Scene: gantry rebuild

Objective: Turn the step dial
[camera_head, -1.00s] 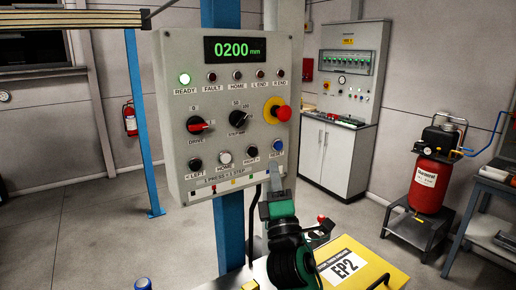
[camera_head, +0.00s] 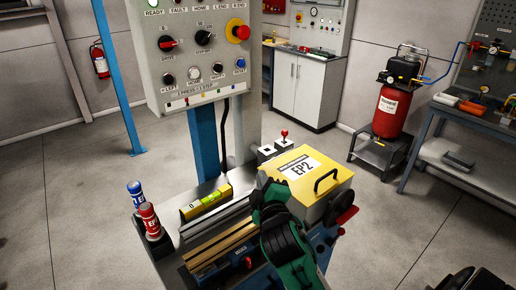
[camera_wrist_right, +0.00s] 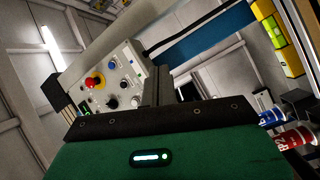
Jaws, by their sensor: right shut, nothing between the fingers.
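My right gripper (camera_head: 263,182) is below and right of the panel, in front of the yellow case, clear of the dial. Its shut fingers (camera_wrist_right: 157,86) show in the right wrist view, with the tilted panel (camera_wrist_right: 122,72) beyond. My left gripper is not in view.
A yellow case (camera_head: 315,180) marked EP2, a yellow level (camera_head: 206,202), and red (camera_head: 149,219) and blue (camera_head: 136,193) cans stand below the panel. A blue post (camera_head: 206,140) holds the panel. A red compressor (camera_head: 391,110) and bench (camera_head: 470,115) are at right. Floor left is clear.

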